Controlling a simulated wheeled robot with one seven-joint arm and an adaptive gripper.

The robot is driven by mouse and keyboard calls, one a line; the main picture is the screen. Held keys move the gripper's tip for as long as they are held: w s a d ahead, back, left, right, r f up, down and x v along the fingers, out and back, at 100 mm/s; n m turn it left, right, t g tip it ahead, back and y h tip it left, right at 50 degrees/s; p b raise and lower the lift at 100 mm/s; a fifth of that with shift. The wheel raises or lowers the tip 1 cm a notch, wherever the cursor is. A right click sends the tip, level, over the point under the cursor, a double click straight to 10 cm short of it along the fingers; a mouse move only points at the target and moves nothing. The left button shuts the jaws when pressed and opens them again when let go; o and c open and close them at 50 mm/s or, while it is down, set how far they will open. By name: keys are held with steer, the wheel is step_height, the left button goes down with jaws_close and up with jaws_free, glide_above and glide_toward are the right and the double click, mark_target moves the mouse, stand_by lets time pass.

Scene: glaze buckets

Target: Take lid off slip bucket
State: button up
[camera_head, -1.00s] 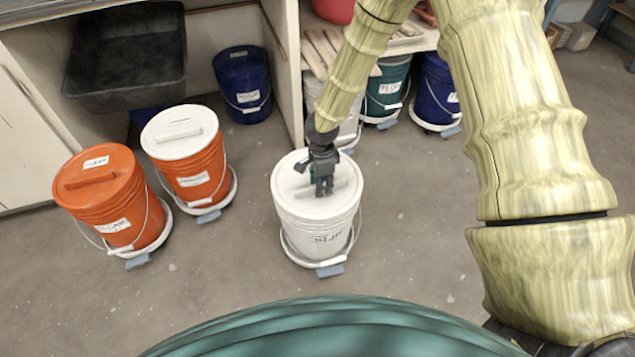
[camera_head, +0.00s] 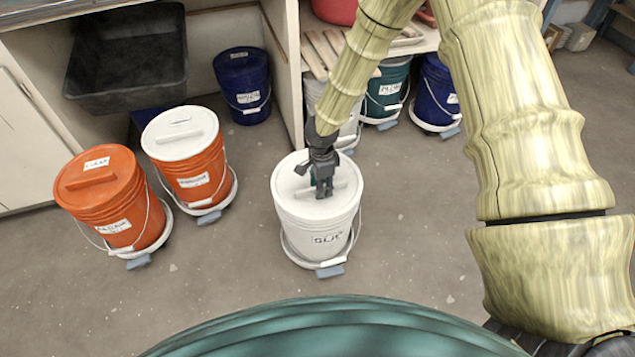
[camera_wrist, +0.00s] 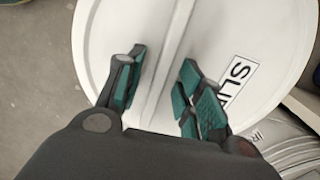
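The lid (camera_wrist: 225,30) fills much of the wrist view, with a "SLIP" label and the bar handle (camera_wrist: 178,35). My gripper (camera_head: 323,190) is over the lid's middle at the handle. In the wrist view, my gripper (camera_wrist: 163,98) is open, with one teal-padded finger on each side of the bar and gaps between. Whether the fingertips touch the lid is unclear.
An orange bucket (camera_head: 112,205) and an orange bucket with a white lid (camera_head: 200,172) stand at left. A blue bucket (camera_head: 243,85) is behind. Teal (camera_head: 388,90) and blue (camera_head: 437,95) buckets stand under the shelf. Floor is clear in front and at right.

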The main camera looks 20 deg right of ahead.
jaws_close()
steer(key=shift+r+b, duration=0.2)
steer(key=shift+b, duration=0.1)
